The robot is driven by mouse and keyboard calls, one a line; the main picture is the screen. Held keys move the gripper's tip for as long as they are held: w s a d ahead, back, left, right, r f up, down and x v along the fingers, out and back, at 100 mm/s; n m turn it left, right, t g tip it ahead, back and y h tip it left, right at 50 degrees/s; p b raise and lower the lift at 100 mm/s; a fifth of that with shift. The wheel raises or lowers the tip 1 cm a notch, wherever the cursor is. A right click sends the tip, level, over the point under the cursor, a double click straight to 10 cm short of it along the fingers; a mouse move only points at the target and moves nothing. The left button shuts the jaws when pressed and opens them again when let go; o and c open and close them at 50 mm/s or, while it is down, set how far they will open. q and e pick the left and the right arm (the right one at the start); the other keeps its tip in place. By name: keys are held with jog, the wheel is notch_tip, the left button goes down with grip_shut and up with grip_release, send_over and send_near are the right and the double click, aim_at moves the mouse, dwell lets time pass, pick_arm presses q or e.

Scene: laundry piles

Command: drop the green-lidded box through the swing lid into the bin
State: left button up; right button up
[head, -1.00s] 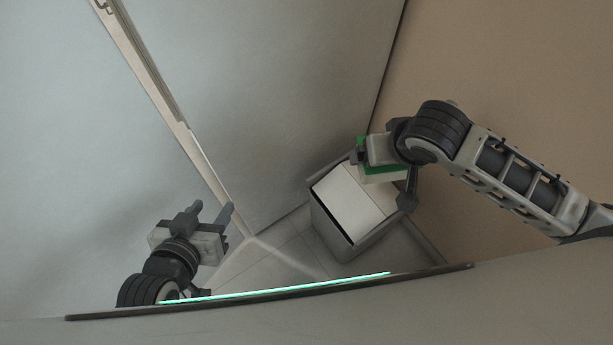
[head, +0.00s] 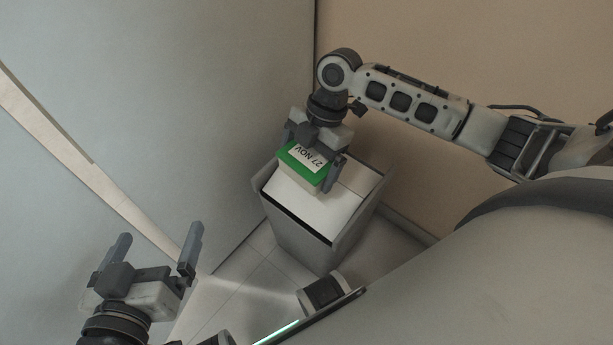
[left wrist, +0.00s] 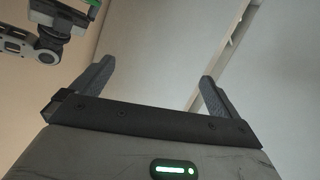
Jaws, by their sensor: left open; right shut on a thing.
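The green-lidded box (head: 306,166) has a white label reading "27 NOV" on its lid. My right gripper (head: 318,171) is shut on it, with a finger on either side, and holds it over the far part of the bin's top. The bin (head: 307,236) is grey with a pale swing lid (head: 312,209). A dark gap shows along the lid's near left edge. I cannot tell whether the box touches the lid. My left gripper (head: 157,250) is open and empty at the lower left, apart from the bin. Its open fingers also show in the left wrist view (left wrist: 153,85).
The bin stands on a tiled floor (head: 232,284) in a corner between a grey wall (head: 200,100) and a tan wall (head: 450,60). A pale strip (head: 60,130) runs along the left wall. Some floor left of the bin is clear.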

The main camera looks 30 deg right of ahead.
jog(key=shift+w+f+n+b, duration=0.15)
jog(key=shift+f+n+b, duration=0.15)
jog(key=shift+f+n, duration=0.2)
jog(key=b, duration=0.5)
send_over(307, 199)
notch_tip(307, 199, down, 5)
jog(key=shift+r, duration=0.2)
notch_tip(307, 199, down, 2)
jog(key=b, duration=0.2)
jog(key=shift+b, duration=0.3)
jog(key=shift+f+b, duration=0.5)
jog(key=shift+b, duration=0.05)
pick_arm(q)
notch_tip(307, 199, up, 6)
jog(key=w+d+t+h, duration=0.1)
jog(key=w+t+h, duration=0.1)
jog(key=t+h, duration=0.2)
jog(key=shift+w+m+t, duration=0.3)
jog(key=shift+t, duration=0.1)
pick_arm(e)
jog(key=shift+f, duration=0.1)
pick_arm(q)
jog(key=shift+d, duration=0.1)
